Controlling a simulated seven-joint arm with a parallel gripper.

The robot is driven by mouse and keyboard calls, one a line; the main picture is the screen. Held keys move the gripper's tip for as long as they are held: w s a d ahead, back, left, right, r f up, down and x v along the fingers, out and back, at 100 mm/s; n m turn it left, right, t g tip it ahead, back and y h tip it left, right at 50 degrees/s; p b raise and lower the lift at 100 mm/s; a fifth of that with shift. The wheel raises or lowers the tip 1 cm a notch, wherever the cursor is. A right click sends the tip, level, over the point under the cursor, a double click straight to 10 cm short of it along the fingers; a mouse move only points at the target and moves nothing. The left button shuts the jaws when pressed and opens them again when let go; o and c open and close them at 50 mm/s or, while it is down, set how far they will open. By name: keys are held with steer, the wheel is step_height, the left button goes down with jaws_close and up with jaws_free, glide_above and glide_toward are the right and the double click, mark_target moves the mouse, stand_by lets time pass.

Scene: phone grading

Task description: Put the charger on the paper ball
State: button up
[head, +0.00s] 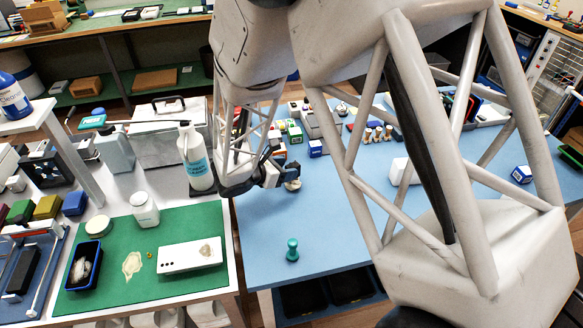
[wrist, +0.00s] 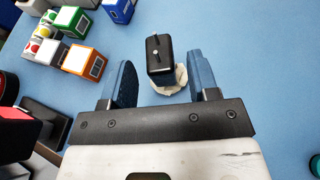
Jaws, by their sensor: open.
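The charger (wrist: 158,50) is a small black block with a metal pin on its top. In the wrist view it stands over the crumpled cream paper ball (wrist: 182,78), which shows around its lower edge, and it appears to rest on the ball. My gripper (wrist: 161,66) is open, with one blue finger on each side of the charger and visible gaps between. In the head view my gripper (head: 278,172) is low over the blue table, and the paper ball (head: 293,185) shows beside its fingers. The charger is hard to make out there against the dark fingers.
Small coloured boxes (wrist: 84,61) stand to the left in the wrist view. A teal peg-like piece (head: 292,250) stands at the front of the blue table (head: 260,225). A white bottle (head: 194,160) and a green mat (head: 205,220) are at left. Table around the peg is clear.

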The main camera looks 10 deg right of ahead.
steer(key=v, duration=0.7)
steer(key=shift+a+r, duration=0.2)
steer(key=shift+a, duration=0.05)
stand_by(0.6)
steer(key=s+d+r+m+g+y, duration=0.5)
steer(key=s+d+r+m, duration=0.5)
steer(key=s+r+m, duration=0.25)
steer(key=s+r+m+t+y, duration=0.1)
steer(key=s+r+m+y, duration=0.2)
steer(key=s, duration=0.4)
steer(key=s+r+m+t+y, duration=0.1)
steer(key=s+r+m+y, duration=0.3)
steer(key=s+m, duration=0.3)
steer(key=shift+s+d+r+y, duration=0.3)
steer(key=shift+s+d+r, duration=0.1)
steer(key=shift+s+r, duration=0.3)
